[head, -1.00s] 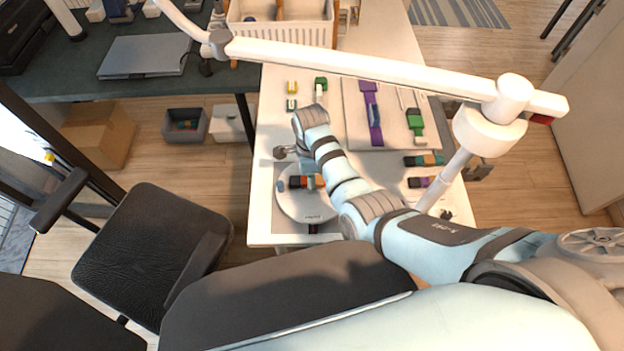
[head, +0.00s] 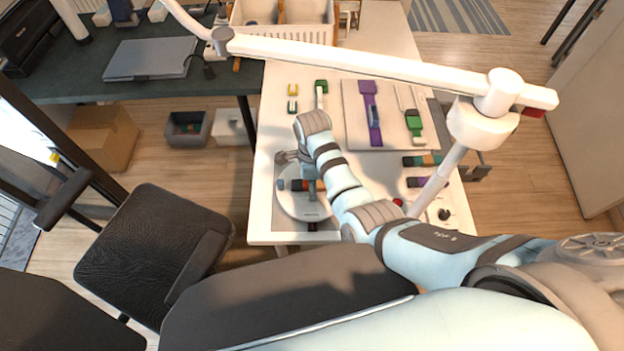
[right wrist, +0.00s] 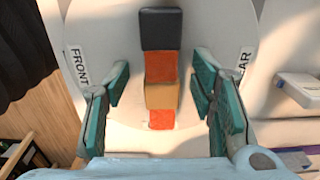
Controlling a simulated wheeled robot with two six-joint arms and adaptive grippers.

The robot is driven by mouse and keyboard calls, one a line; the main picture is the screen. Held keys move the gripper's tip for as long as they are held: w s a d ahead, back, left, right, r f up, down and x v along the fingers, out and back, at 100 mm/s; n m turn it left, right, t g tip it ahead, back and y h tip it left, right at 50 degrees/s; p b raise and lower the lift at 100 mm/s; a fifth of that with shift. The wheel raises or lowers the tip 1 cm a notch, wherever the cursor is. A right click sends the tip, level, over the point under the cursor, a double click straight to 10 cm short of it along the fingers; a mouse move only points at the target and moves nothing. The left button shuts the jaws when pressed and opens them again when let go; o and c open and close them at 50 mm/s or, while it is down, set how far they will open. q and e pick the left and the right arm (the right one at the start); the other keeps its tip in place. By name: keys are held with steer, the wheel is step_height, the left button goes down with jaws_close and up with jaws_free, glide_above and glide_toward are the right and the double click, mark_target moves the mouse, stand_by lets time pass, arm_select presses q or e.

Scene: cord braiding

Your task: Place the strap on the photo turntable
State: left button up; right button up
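The strap, a short row of dark grey, orange, tan and red segments, lies on the round white photo turntable (head: 310,210). In the right wrist view the strap (right wrist: 161,70) runs lengthwise between the fingers of my right gripper (right wrist: 160,78). These teal-padded fingers are open, with a visible gap on each side of the strap. The turntable (right wrist: 105,30) carries FRONT and REAR labels. In the head view the strap (head: 300,185) is partly covered by my right gripper and wrist. My left gripper is not in view.
A board (head: 352,130) with purple and green straps lies farther back on the white table. More small straps (head: 421,161) lie to the right. A white lamp arm (head: 360,66) spans above. A white crate (head: 285,35) stands at the back.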

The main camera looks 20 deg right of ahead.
steer(key=shift+a+r, duration=0.1)
steer(key=shift+r, duration=0.25)
step_height(320, 180, up, 12)
steer(key=p, duration=0.2)
